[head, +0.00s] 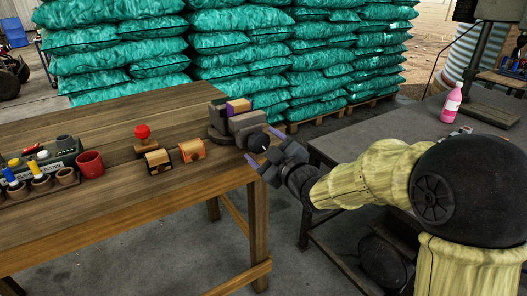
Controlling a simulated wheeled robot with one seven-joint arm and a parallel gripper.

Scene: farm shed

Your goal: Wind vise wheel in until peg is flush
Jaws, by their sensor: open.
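A grey vise (233,119) sits at the right end of the wooden table. A purple block and a dark block show at its top, by the jaws. Its dark round wheel (254,139) faces my gripper at the table's edge. My gripper (263,148) is open, with its two purple-tipped fingers pointing at the wheel. One finger is above and right of the wheel, the other below and left. I cannot tell whether they touch it. The peg is too small or hidden to make out clearly.
On the wooden table (120,225) stand a red-knobbed block (142,133), two small wooden blocks (175,155), a red cup (90,163) and a rack of coloured pegs (40,180). A grey bench (400,130) with a pink bottle (452,103) is at right. Green sacks (230,40) are stacked behind.

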